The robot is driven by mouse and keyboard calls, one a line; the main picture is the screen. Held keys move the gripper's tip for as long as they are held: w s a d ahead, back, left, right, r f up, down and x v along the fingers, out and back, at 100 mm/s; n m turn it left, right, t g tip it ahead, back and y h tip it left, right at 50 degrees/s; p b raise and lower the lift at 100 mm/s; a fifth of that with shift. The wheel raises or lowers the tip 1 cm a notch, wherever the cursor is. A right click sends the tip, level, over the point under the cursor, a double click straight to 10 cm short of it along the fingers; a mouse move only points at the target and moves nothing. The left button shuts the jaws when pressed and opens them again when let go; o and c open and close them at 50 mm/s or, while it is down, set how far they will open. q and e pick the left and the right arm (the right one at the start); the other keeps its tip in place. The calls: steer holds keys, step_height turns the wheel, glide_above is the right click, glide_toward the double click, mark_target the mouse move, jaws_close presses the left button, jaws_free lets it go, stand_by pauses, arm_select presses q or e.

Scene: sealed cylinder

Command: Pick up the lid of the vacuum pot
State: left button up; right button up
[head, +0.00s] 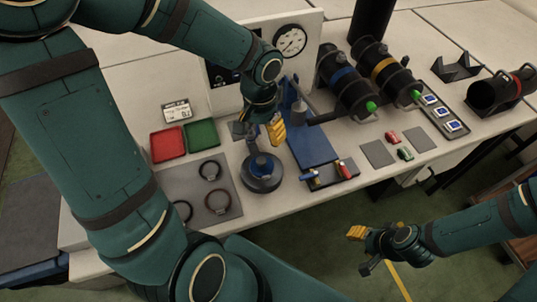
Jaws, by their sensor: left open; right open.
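A round dark pot (262,183), which I take for the vacuum pot, stands upright near the front of the bench in the head view. A lid with a blue raised middle (261,163) sits on top of it. My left gripper (258,131) is open and empty, just above and behind the lid in the picture, apart from it as far as I can tell. One yellow fingertip faces me; the other finger is darker and partly hidden. My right gripper (363,250) is open and empty, off the bench's front edge, far from the pot.
A grey mat (238,206) with several dark rings lies left of the pot. Red (167,144) and green (201,135) trays lie behind it. A blue plate (311,145) with a blue fixture stands right of the pot. A gauge panel (290,40) and dark cylinders (350,92) stand behind.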

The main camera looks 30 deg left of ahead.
mark_target(261, 160)
arm_select(q)
steer(key=f+b, duration=0.1)
steer(key=f, duration=0.3)
steer(key=f+b, duration=0.1)
steer(key=f, duration=0.3)
steer(key=shift+s+a+f, duration=0.15)
steer(key=shift+a, duration=0.05)
step_height(261, 160, down, 5)
steer(key=shift+f+b, duration=0.1)
steer(key=shift+b, duration=1.05)
jaws_close()
